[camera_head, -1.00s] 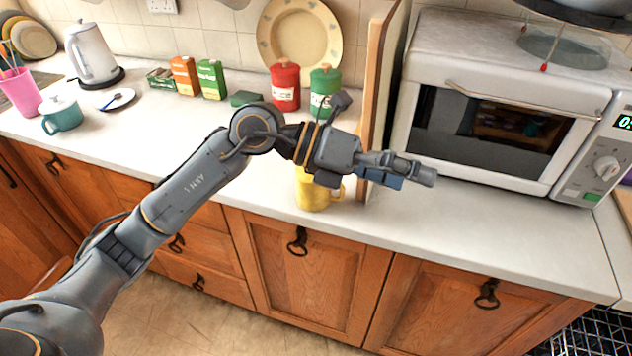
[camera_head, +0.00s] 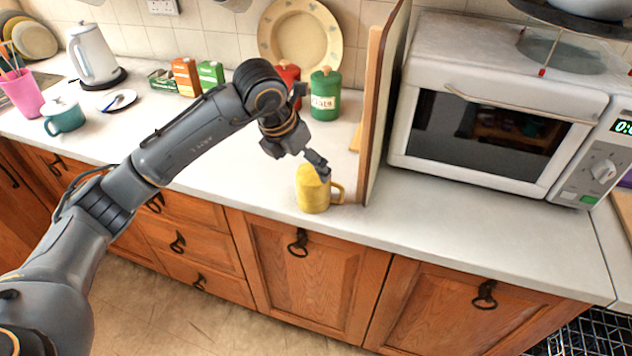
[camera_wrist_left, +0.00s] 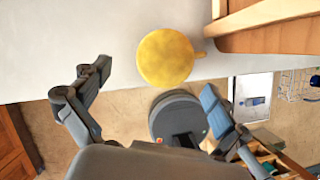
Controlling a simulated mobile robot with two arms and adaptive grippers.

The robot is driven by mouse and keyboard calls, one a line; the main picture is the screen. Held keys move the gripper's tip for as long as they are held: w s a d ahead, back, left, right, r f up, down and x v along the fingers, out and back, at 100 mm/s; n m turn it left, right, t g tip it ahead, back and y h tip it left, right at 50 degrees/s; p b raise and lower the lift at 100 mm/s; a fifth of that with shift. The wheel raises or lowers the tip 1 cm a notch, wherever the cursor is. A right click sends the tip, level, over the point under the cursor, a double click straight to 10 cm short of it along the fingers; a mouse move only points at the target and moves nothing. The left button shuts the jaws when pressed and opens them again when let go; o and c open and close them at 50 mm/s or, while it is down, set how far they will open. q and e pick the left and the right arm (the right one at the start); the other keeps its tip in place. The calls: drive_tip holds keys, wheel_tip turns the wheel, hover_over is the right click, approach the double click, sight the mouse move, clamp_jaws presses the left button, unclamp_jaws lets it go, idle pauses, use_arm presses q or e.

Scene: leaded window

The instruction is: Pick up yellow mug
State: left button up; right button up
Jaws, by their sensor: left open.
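The yellow mug (camera_head: 313,193) stands upright on the white counter near its front edge, its handle to the right. In the left wrist view the mug (camera_wrist_left: 165,58) is seen from above, beyond and between my spread fingers, with its handle to the right. My left gripper (camera_head: 322,168) is just above the mug in the head view, pointing down, and partly covers its top rim. The left wrist view shows the left gripper (camera_wrist_left: 155,100) open and empty. Whether the fingers touch the mug cannot be told. My right gripper is not in view.
A wooden board (camera_head: 377,100) stands upright just right of the mug, with a white microwave (camera_head: 495,110) beyond it. A green canister (camera_head: 325,94) and red canister (camera_head: 291,76) stand behind. The counter (camera_head: 250,185) left of the mug is clear.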

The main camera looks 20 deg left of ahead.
sight(313, 172)
use_arm(q)
drive_tip(key=p+x, duration=0.1)
drive_tip(key=x, duration=0.1)
drive_tip(key=d+p+x, duration=0.1)
drive_tip(key=x, duration=0.1)
drive_tip(key=shift+w+f, duration=0.2)
drive_tip(key=shift+w, duration=0.1)
drive_tip(key=shift+w+f, duration=0.15)
drive_tip(key=shift+f, duration=0.35)
drive_tip(key=c, duration=1.5)
drive_tip(key=shift+r, duration=0.2)
